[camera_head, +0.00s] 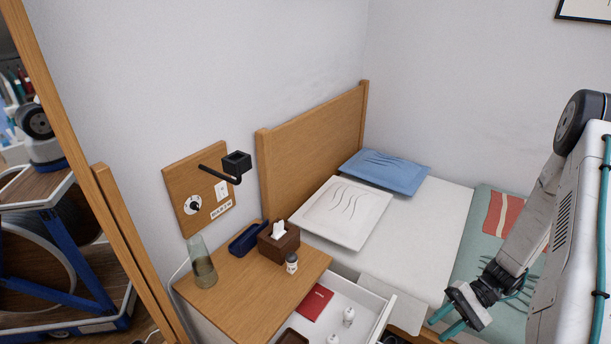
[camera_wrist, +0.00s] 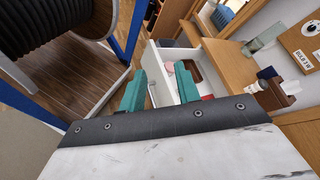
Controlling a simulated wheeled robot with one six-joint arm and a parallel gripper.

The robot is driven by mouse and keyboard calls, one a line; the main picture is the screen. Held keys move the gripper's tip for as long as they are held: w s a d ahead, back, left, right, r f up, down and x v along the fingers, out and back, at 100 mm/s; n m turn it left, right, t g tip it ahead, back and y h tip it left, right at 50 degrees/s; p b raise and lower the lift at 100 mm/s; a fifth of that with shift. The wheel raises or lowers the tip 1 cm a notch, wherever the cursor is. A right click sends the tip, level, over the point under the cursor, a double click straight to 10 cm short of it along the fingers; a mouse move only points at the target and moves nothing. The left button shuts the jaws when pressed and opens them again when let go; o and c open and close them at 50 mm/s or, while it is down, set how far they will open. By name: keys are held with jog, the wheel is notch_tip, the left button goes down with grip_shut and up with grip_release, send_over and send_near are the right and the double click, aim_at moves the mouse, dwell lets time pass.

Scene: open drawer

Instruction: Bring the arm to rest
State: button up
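My gripper (camera_head: 446,321) hangs at the lower right in the head view, to the right of the open drawer and in front of the bed. Its two teal fingers stand apart with nothing between them; they also show in the wrist view (camera_wrist: 161,85). The white drawer (camera_head: 384,318) is pulled out of the wooden nightstand (camera_head: 222,304). In it lie a red book (camera_head: 315,302), a white bottle (camera_head: 348,316) and other items, partly cut off by the frame. The drawer also shows beyond the fingers in the wrist view (camera_wrist: 160,58).
On the nightstand stand a glass vase (camera_head: 203,270), a dark blue tray (camera_head: 247,239), a brown tissue box (camera_head: 279,243) and a small bottle (camera_head: 291,263). A black wall lamp (camera_head: 236,163) juts above. The bed (camera_head: 425,235) lies behind my gripper. A wooden-framed mirror fills the left.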

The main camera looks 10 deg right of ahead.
jog(key=a+r+n+g+h, duration=0.15)
jog(key=r+h, duration=0.25)
jog(key=r, duration=0.6)
jog(key=a+r+n+h, duration=0.1)
jog(key=a+r+h, duration=0.15)
jog(key=r, duration=0.85)
jog(key=s+a+r+n+t+h, duration=0.2)
jog(key=s+a+r+t+h, duration=0.1)
jog(key=r, duration=0.5)
jog(key=s+a+r+n+t+h, duration=0.2)
jog(key=s+a+r+t+h, duration=0.1)
jog(key=r, duration=0.6)
jog(key=s+a+t, duration=0.1)
jog(key=s+a, duration=0.1)
jog(key=s, duration=0.1)
jog(key=shift+s+a+n, duration=0.25)
jog(key=shift+a+n, duration=0.1)
jog(key=shift+a+r+h, duration=0.1)
jog(key=shift+h, duration=0.15)
